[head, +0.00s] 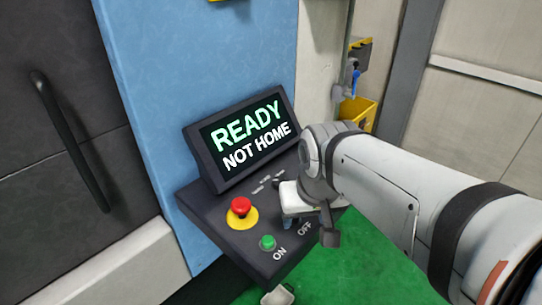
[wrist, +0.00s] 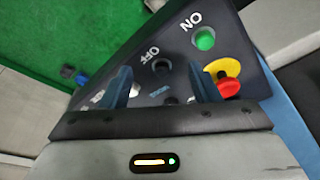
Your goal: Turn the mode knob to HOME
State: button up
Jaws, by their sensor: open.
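The mode knob cannot be made out; in the head view my gripper (head: 292,216) covers that part of the sloping control panel (head: 225,255). In the wrist view my gripper (wrist: 163,88) is open, its two dark blue fingers apart over the panel. Between and beyond them a dark round control (wrist: 161,67) shows next to the OFF label. A small bluish mark (wrist: 157,92) lies between the fingers, too blurred to read. I cannot tell whether the fingers touch anything. The screen (head: 248,134) reads READY, NOT HOME.
A red emergency stop (head: 240,206) on a yellow base stands left of my gripper, with the green ON button (head: 268,242) nearer the front. Small white markings (head: 266,184) lie below the screen. The green floor (head: 370,265) is open in front.

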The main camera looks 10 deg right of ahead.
jog(key=w+r+m+g, duration=0.1)
jog(key=w+r+g, duration=0.1)
jog(key=w, duration=0.8)
jog(key=m+g, duration=0.1)
jog(key=m, duration=0.1)
send_over(279, 180)
jog(key=shift+f+b, duration=0.35)
jog(key=shift+f, duration=0.45)
jog(key=shift+w+f, duration=0.15)
notch_tip(279, 180, down, 8)
jog(key=shift+r+p, duration=0.25)
jog(key=shift+p, duration=0.3)
jog(key=shift+c, duration=0.4)
